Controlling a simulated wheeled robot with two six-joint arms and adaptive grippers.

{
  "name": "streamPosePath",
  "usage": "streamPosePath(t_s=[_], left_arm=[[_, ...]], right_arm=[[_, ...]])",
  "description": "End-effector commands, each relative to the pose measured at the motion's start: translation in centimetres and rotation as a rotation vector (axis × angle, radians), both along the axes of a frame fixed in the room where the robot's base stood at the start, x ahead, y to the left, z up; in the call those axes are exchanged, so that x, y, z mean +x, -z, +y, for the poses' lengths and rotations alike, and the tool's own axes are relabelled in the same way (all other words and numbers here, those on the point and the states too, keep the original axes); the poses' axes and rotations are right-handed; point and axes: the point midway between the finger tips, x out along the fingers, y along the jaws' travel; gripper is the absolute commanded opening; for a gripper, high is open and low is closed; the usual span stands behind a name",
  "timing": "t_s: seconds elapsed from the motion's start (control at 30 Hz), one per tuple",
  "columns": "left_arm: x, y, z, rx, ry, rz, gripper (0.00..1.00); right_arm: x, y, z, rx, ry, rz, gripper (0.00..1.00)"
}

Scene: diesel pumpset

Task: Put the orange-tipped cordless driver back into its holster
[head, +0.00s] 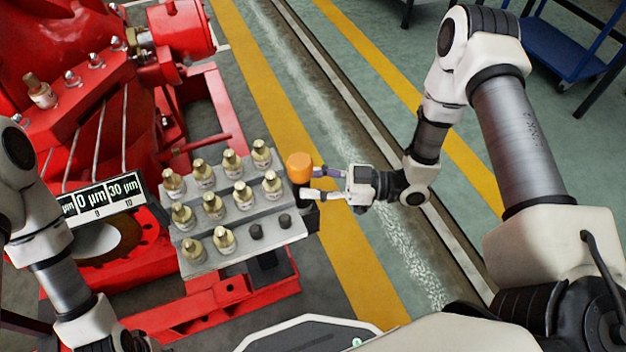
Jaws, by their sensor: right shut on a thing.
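The driver's orange end (299,167) shows at the right edge of a grey stepped rack. My right gripper (312,184) is shut on the driver, its fingers reaching in from the right just below the orange end. A dark part shows below the fingers beside the rack; I cannot tell whether it is the driver's body or the holster. No holster can be made out clearly. My left arm shows at the left edge, but its gripper is out of view.
The grey rack (207,268) holds several brass-topped parts and two black pegs (284,221). A red engine (60,40) and red frame stand at left. A gauge display (100,198) is nearby. A blue cart (570,50) stands back right. The floor right of the rack is clear.

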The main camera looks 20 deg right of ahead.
Motion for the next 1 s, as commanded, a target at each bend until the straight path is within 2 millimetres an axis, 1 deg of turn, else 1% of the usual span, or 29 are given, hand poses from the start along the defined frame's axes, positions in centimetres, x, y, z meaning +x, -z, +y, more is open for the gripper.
streamPosePath(t_s=[0.6,1.0], left_arm=[[0.0,-0.6,0.0,0.0,0.0,0.0,0.4],[0.0,-0.49,0.0,0.0,0.0,0.0,0.4]], right_arm=[[-0.04,-0.2,0.02,0.001,0.0,-0.002,0.0],[-0.04,-0.07,0.02,0.001,0.0,-0.002,0.0]])
